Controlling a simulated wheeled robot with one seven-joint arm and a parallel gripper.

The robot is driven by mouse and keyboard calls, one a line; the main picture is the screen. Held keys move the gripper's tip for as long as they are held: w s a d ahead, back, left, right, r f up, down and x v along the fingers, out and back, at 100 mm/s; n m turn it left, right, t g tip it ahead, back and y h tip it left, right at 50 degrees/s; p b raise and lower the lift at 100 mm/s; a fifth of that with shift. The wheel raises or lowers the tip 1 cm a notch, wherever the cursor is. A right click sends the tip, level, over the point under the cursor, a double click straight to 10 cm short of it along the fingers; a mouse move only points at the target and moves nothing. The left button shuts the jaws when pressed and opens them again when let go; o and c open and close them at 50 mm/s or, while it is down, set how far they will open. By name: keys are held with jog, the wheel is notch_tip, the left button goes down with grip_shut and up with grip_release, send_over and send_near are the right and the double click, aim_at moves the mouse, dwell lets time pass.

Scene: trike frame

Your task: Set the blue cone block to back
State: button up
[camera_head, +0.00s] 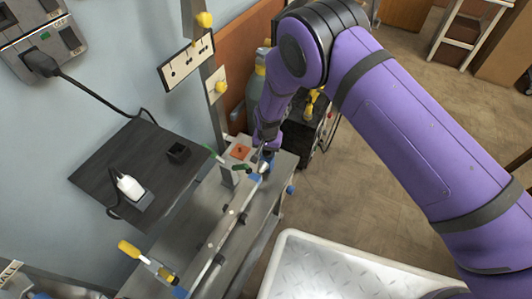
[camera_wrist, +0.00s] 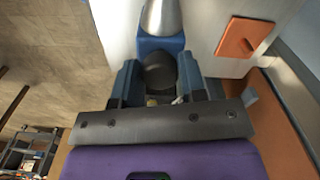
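The blue cone block shows in the wrist view as a blue base (camera_wrist: 160,44) with a silvery cone (camera_wrist: 164,15). In the head view its pale cone (camera_head: 263,167) is near the far end of the grey workbench (camera_head: 232,212). My gripper (camera_wrist: 158,72) has its two blue fingers apart, with the blue base just beyond their tips. A dark round part lies between the fingers; I cannot tell what it belongs to. In the head view my gripper (camera_head: 267,150) is low over the bench end, its fingers mostly hidden.
A green-tipped part (camera_head: 241,167) is close by. A dark side panel (camera_head: 135,165) is on the left. A white tray (camera_head: 345,262) stands at the front.

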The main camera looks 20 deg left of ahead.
jog(key=o, duration=0.3)
jog(key=shift+r, duration=0.1)
notch_tip(320, 180, up, 11)
jog(key=shift+f, duration=0.2)
jog(key=shift+w, duration=0.1)
dwell(0.6)
